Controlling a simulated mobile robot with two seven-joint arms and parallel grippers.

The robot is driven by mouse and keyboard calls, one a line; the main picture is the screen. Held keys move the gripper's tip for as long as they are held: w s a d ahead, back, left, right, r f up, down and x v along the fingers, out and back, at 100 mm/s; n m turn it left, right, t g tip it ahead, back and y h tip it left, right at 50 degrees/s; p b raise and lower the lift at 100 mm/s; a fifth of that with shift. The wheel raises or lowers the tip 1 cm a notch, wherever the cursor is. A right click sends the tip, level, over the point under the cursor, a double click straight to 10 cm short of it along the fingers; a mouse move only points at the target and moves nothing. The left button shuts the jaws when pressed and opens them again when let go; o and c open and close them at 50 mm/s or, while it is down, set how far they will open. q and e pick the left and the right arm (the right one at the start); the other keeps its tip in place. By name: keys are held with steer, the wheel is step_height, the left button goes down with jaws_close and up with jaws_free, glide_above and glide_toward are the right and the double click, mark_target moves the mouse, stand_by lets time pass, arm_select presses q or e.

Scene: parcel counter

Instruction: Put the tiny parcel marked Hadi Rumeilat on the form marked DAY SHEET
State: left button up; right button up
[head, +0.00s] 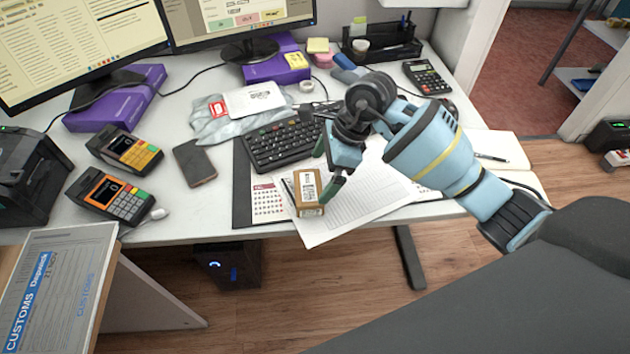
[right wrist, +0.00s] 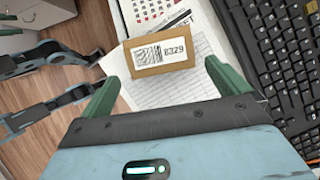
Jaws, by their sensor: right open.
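The tiny parcel (head: 309,188) is a small brown box with a white label. In the right wrist view, the parcel (right wrist: 161,63) shows a barcode and 8329; I cannot read a name. It appears over the left part of a white ruled sheet (head: 370,195), also visible in the right wrist view (right wrist: 190,88).
A calendar sheet (head: 266,198) lies left of the ruled sheet, and a keyboard (head: 283,145) behind. A phone (head: 194,163) and card terminals (head: 110,197) stand to the left. An open notebook (head: 500,150) is at right. The desk's front edge is close to the parcel.

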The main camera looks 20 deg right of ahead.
steer(key=shift+v, duration=2.75)
steer(key=shift+a+f, duration=0.1)
steer(key=s+a+f+m+t+y, duration=0.1)
steer(key=s+a+f+m+y, duration=0.2)
steer(key=s+a+m+y, duration=0.9)
steer(key=s+d+f+m+t+h, duration=0.3)
steer(key=f+m+t+h, duration=0.3)
steer(key=m, duration=0.7)
steer(key=s+d+f+m+t+h, duration=0.35)
steer(key=f+m+t, duration=0.35)
steer(key=m, duration=0.6)
steer(key=s+d+f+m+g+h, duration=0.2)
steer(key=s+f+m+g, duration=0.2)
steer(key=s, duration=0.7)
steer(key=s+d+f+m+g+h, duration=0.2)
steer(key=s+f+m, duration=0.5)
steer(key=s, duration=0.4)
steer(key=f+g+h, duration=0.1)
steer(key=g, duration=0.1)
steer(key=shift+s+f+g, duration=0.3)
steer(key=shift+s+f, duration=0.05)
